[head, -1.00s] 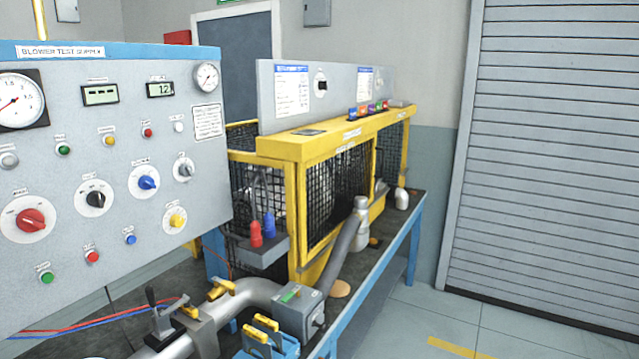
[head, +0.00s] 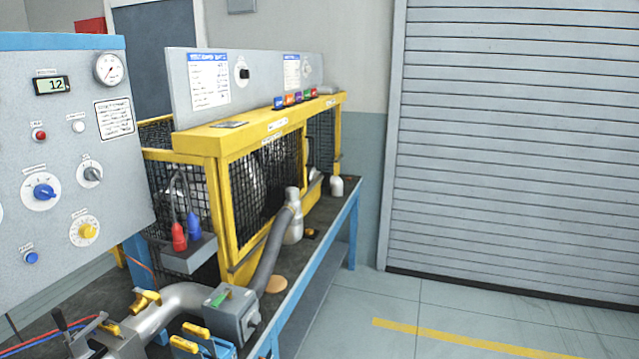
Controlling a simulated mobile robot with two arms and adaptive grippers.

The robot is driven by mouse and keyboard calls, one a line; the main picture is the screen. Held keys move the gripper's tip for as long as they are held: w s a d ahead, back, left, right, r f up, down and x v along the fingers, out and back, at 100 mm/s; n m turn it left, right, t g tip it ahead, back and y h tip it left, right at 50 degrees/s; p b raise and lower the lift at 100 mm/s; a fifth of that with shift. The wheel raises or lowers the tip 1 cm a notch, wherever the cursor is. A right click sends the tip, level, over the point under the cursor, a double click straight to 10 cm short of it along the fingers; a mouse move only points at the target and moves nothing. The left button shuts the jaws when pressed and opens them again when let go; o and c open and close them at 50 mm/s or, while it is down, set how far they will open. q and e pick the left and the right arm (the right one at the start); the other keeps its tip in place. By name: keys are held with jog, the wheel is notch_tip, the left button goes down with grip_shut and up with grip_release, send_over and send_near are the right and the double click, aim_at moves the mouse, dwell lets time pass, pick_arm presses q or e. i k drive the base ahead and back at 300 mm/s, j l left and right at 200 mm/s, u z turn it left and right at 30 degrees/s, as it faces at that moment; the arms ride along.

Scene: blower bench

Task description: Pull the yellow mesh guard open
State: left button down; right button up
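The yellow mesh guard (head: 223,203) is a yellow-framed cage with black mesh on the blue-legged bench, left of centre in the head view. Its front mesh panel (head: 265,178) appears shut, flush in the frame. A dark upright handle (head: 309,150) seems to sit near the panel's right side. A rounded metal blower housing shows dimly behind the mesh. Neither of my grippers is in view.
A grey control panel (head: 65,150) with dials and knobs stands at the left, nearer to me. A grey hose (head: 268,255) and a pale bottle-shaped fitting (head: 293,222) stand before the guard. Open floor (head: 400,310) lies right of the bench, before a roller shutter (head: 500,140).

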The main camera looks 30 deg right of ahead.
aim_at(236, 256)
jog(key=z, duration=0.6)
jog(key=i+l+u, duration=0.3)
jog(key=i+l, duration=0.65)
jog(key=l, duration=0.1)
